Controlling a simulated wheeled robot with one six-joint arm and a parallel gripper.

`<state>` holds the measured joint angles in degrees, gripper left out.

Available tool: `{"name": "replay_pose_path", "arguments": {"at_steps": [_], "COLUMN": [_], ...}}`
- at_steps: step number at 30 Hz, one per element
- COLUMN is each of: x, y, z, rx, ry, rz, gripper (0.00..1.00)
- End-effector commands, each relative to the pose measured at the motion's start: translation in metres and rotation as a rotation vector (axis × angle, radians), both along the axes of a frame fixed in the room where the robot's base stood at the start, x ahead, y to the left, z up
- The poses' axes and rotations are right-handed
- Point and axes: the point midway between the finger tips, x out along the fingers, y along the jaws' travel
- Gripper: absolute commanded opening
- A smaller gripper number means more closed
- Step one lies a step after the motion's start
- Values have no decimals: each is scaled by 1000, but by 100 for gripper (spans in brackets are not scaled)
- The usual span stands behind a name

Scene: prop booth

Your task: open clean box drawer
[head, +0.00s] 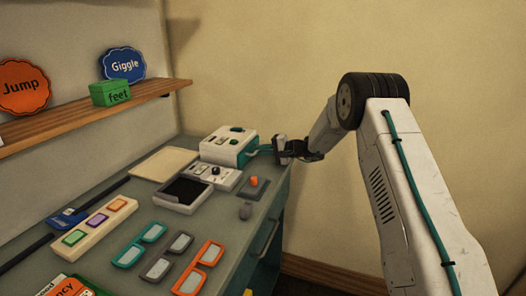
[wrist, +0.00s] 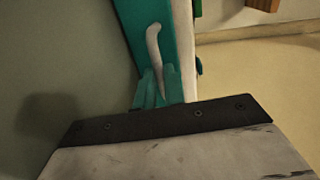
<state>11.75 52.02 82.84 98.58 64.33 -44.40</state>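My gripper (head: 268,149) is at the far right end of the grey-green counter, beside a white box with green parts on top (head: 229,146). In the wrist view its teal fingers (wrist: 159,88) point at a teal panel (wrist: 178,35). A pale curved handle (wrist: 154,45) runs along that panel, and its lower end lies between the fingers. I cannot tell whether they press on it. Below the counter in the head view, a teal front with a dark handle (head: 265,237) shows. No label reading clean is legible, and no drawer is visibly pulled out.
The counter holds a black-lined tray (head: 185,192), a row of coloured buttons (head: 95,227) and several pairs of glasses (head: 198,268). A wooden shelf (head: 90,115) with signs is on the left.

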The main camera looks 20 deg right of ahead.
Motion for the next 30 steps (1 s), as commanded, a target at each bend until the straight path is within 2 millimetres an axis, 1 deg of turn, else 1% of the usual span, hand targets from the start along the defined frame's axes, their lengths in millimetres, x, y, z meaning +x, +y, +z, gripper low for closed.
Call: {"name": "replay_pose_path", "arguments": {"at_steps": [2, 5, 8, 12, 15, 18, 22, 29, 30], "x": [0, -5, -17, -40, -53, -62, -66, -66, -66], "y": [-1, -9, -27, -58, -76, -87, -92, -91, -91], "z": [0, 0, 0, 0, 0, 0, 0, 0, 0], "rx": [0, 0, -1, 0, 0, 0, 0, 1, 1], "ry": [0, 1, 1, 1, 1, 2, 1, 1, 1], "rz": [0, -2, -4, -5, -4, -3, -1, 0, 0], "gripper": [0, 0, 0, 0, 0, 0, 0, 0, 16]}}
